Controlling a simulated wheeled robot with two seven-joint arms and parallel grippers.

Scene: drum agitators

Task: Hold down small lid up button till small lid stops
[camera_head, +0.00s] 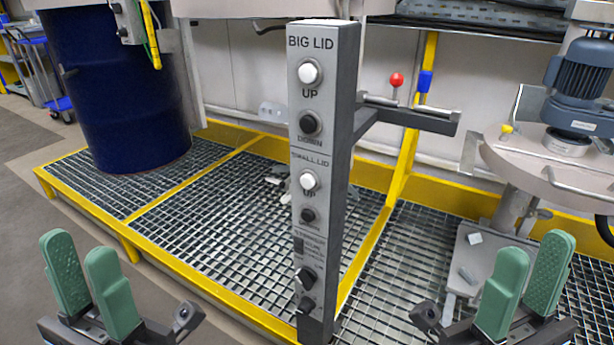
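A grey control post (345,130) stands upright in the middle of the head view. Its small lid up button (309,181) is a white round button under the SMALL LID label. A dark small lid down button (308,215) sits below it. Above are the white big lid up button (309,72) and the dark big lid down button (310,124). My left gripper (94,278) is at the lower left, its green fingers apart and empty. My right gripper (526,283) is at the lower right, also open and empty. Both are well apart from the post.
A dark blue drum (115,90) stands on the yellow-edged grating (215,225) at the left. A blue motor (583,85) on a round lid is at the right. Space between each gripper and the post looks clear.

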